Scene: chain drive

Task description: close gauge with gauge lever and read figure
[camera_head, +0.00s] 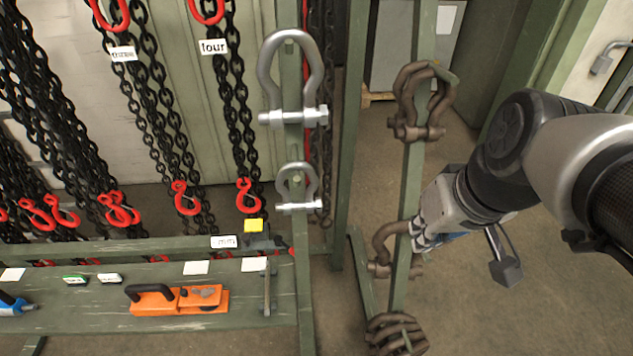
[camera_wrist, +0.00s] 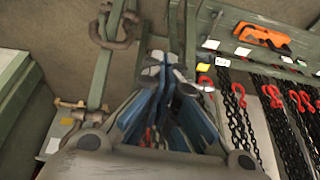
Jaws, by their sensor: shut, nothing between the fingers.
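A small dark device (camera_head: 262,242) with a yellow tag (camera_head: 253,226) and a white "mm" label (camera_head: 223,241) beside it sits at the right end of the green bench rail; it may be the gauge. A thin grey upright bar (camera_head: 267,292) stands just below it; I cannot tell if this is the gauge lever. No figure is readable. My gripper (camera_head: 418,240) is shut and empty, at the brown-shackle post, well right of the device. In the wrist view my gripper (camera_wrist: 165,68) shows its blue-sided fingers together, with the yellow tag (camera_wrist: 203,67) to their right.
A green post with brown shackles (camera_head: 425,95) stands close to my gripper. Grey shackles (camera_head: 291,85) hang on another post between it and the bench. Black chains with red hooks (camera_head: 186,197) hang behind the bench. An orange tool (camera_head: 165,300) lies on the bench front.

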